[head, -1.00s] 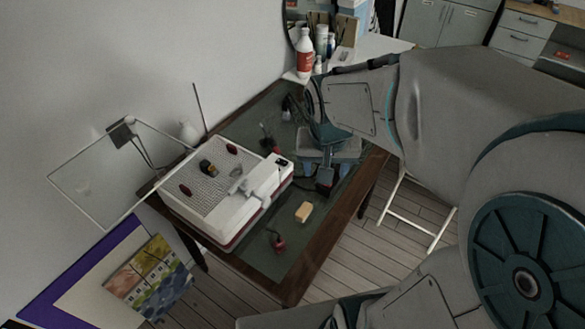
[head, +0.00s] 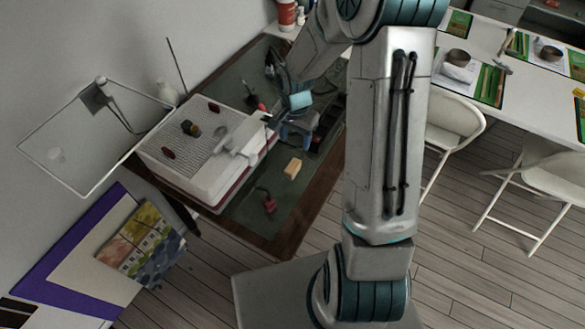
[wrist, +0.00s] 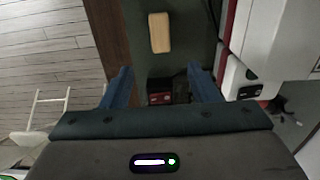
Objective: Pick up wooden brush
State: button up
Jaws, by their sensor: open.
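The wooden brush, seen as a small tan block (head: 292,169), lies on the dark green table top to the right of the white machine. In the wrist view it (wrist: 160,32) lies ahead of the fingertips, near the top edge, and is not between them. My gripper (wrist: 160,78) is open, with its two blue fingers apart and nothing held. A dark red and black item (wrist: 160,92) shows below, between the fingers.
The white machine (head: 205,185) with a perforated top stands close to the left of the brush. A red-handled tool (head: 268,203) lies in front of the brush. The wooden table edge (head: 318,208) is to the right.

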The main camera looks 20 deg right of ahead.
aim_at(294, 164)
notch_tip(294, 164, down, 8)
jog(key=shift+r+p, duration=0.2)
jog(key=shift+p, duration=0.1)
jog(key=shift+s+a+f+p, duration=0.15)
jog(key=shift+f+p, duration=0.45)
jog(key=shift+f, duration=2)
jog(key=c, duration=1.1)
